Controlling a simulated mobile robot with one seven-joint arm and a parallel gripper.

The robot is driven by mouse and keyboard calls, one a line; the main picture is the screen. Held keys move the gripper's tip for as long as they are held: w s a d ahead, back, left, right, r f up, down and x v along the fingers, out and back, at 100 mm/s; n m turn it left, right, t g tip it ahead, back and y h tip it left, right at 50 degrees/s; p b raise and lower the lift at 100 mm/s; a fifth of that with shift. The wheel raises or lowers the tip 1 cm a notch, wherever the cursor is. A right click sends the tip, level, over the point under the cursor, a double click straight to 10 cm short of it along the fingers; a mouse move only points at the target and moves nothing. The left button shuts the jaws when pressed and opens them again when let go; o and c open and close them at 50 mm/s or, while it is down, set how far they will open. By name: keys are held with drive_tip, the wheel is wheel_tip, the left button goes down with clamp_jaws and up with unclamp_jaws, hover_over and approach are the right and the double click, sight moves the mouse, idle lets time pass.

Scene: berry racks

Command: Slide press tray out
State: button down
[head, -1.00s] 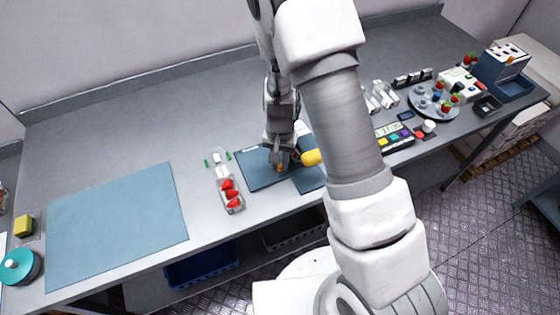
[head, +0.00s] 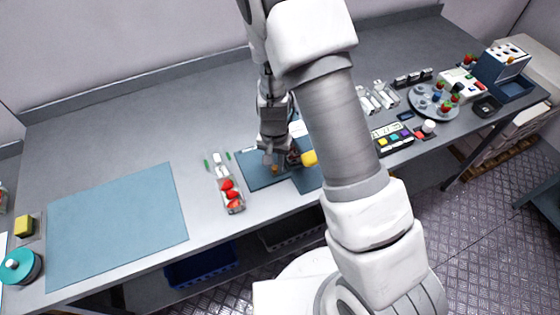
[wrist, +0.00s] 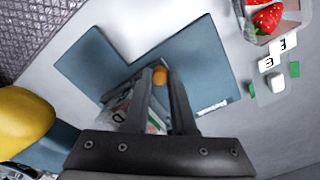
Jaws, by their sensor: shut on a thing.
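My gripper (head: 273,160) reaches down over the dark blue press area at the front middle of the bench. In the wrist view its two fingers (wrist: 161,90) are closed around a small orange knob (wrist: 160,76). The knob also shows at the fingertips in the head view (head: 275,169). Flat blue surfaces lie around it, a left panel (head: 255,176) and a right piece (head: 308,180); I cannot tell which is the press tray. A yellow rounded part (head: 309,158) stands just right of the gripper and looms large in the wrist view (wrist: 22,118). My arm hides some of the press.
A clear tray of strawberries (head: 229,194) stands close left of the blue panel, with white and green pieces behind it. A large blue mat (head: 118,225) lies farther left. A button panel (head: 392,137) is to the right. The bench behind is clear.

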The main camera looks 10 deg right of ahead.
drive_tip(key=a, duration=0.2)
drive_tip(key=s+a, duration=0.1)
drive_tip(key=a, duration=0.2)
drive_tip(key=s+a, duration=0.1)
drive_tip(key=a, duration=0.1)
drive_tip(key=shift+s+a+p, duration=0.2)
drive_tip(key=shift+a+p, duration=0.1)
drive_tip(key=c, duration=0.8)
unclamp_jaws()
drive_tip(key=shift+a, duration=0.1)
drive_tip(key=shift+o, duration=0.3)
wheel_tip(320, 180, up, 18)
drive_tip(key=shift+f, duration=0.25)
